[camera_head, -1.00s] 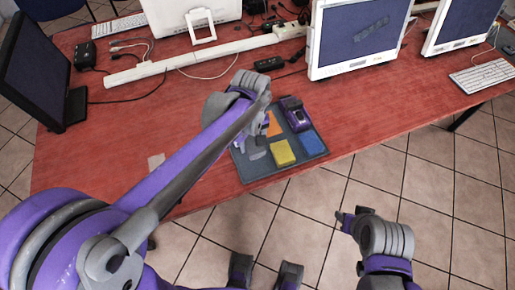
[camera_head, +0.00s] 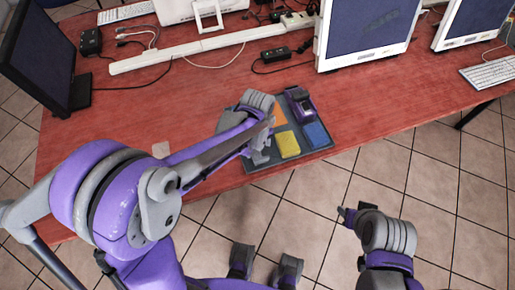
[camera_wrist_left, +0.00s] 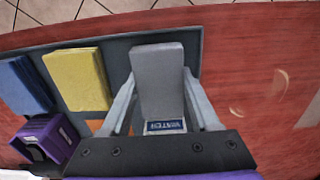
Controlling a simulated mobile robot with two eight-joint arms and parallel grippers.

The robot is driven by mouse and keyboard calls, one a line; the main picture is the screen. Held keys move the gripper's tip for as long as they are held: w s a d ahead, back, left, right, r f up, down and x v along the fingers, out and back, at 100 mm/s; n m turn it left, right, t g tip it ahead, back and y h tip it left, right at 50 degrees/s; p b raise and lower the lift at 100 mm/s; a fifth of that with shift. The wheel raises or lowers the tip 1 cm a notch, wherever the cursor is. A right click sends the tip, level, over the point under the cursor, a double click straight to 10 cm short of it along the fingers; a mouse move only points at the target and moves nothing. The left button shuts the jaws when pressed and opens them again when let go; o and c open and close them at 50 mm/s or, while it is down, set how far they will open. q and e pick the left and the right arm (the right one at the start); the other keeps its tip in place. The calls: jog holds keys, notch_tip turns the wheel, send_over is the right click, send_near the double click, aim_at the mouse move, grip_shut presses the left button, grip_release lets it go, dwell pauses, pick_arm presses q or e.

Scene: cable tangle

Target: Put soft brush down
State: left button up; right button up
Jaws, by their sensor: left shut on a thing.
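My left gripper (camera_head: 262,157) is over the left part of the dark grey tray (camera_head: 305,154). In the left wrist view my left gripper (camera_wrist_left: 160,78) is shut on a grey block-shaped thing (camera_wrist_left: 158,65), which I take to be the soft brush. A blue and white label shows near its base, between the fingers. It lies over the tray's end (camera_wrist_left: 117,62); whether it touches the tray I cannot tell. In the head view the hand mostly hides it. My right gripper (camera_head: 352,214) is off the table's front, over the floor.
The tray also holds a yellow pad (camera_head: 288,145), a blue pad (camera_head: 316,135), an orange piece (camera_head: 279,116) and a purple device (camera_head: 300,104). Monitors (camera_head: 365,35) and a white cable duct (camera_head: 185,51) stand behind.

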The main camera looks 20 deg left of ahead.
pick_arm(q)
jog(key=shift+f, duration=0.15)
jog(key=o, duration=1.3)
jog(key=shift+r, duration=0.3)
notch_tip(320, 180, up, 12)
jog(key=p, duration=0.1)
jog(key=s+a+f+m+t, duration=0.1)
jog(key=s+a+m, duration=0.1)
jog(key=s, duration=0.3)
jog(key=s+a+f+m+t, duration=0.1)
jog(key=s+a+m+t, duration=0.1)
jog(key=s, duration=0.3)
jog(key=s+a+f+m+t, duration=0.1)
jog(key=s+a+m+t, duration=0.1)
jog(key=s, duration=0.3)
jog(key=shift+s+a+f+m, duration=0.2)
jog(key=shift+a+m, duration=0.1)
jog(key=shift+m, duration=0.1)
